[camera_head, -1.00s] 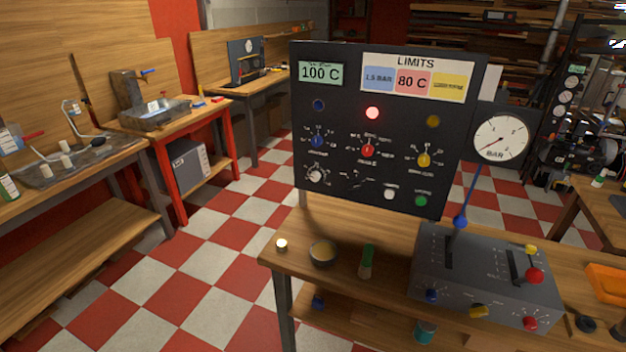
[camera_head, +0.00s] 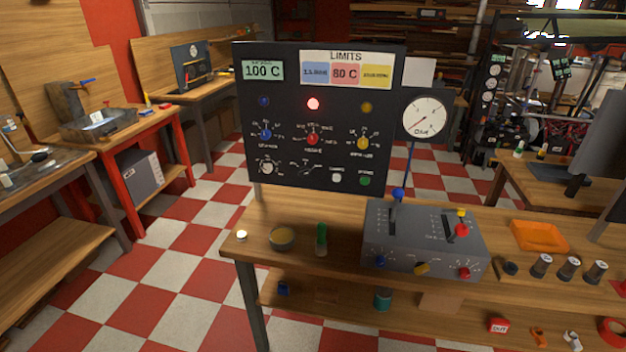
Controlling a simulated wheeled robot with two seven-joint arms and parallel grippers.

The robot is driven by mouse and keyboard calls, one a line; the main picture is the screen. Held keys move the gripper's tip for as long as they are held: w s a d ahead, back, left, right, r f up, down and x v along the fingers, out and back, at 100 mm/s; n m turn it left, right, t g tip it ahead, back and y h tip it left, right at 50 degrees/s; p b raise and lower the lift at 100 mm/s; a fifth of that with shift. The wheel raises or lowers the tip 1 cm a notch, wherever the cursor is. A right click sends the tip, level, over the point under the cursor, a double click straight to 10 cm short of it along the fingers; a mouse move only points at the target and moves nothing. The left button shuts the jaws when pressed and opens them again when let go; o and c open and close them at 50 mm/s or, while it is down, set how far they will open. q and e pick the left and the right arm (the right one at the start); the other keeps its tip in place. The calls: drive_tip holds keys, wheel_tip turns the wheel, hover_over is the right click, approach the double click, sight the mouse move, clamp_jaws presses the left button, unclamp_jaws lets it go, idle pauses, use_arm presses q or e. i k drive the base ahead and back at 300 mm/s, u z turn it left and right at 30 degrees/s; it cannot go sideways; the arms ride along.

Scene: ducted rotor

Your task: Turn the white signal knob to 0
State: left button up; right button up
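The white signal knob is most likely the round white knob (camera_head: 267,168) at the lower left of the upright black panel (camera_head: 324,115). Its scale is too small to read. A red lamp (camera_head: 313,104) glows at the panel's top middle. Blue (camera_head: 265,134), red (camera_head: 312,139) and yellow (camera_head: 363,143) knobs sit in the row above the white knob. A white button (camera_head: 336,177) and a green button (camera_head: 365,181) are at the lower right. Neither of my grippers is in view.
A grey lever box (camera_head: 425,240) stands on the wooden bench (camera_head: 335,223) right of the panel, below a round gauge (camera_head: 423,117). A small bowl (camera_head: 282,238) and a green-topped bottle (camera_head: 321,239) stand in front of the panel. The checkered floor (camera_head: 190,240) at left is clear.

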sight(267, 167)
drive_tip(key=z, duration=0.1)
drive_tip(key=k, duration=0.25)
drive_tip(key=z, duration=0.65)
drive_tip(key=i, duration=0.8)
drive_tip(key=u, duration=0.35)
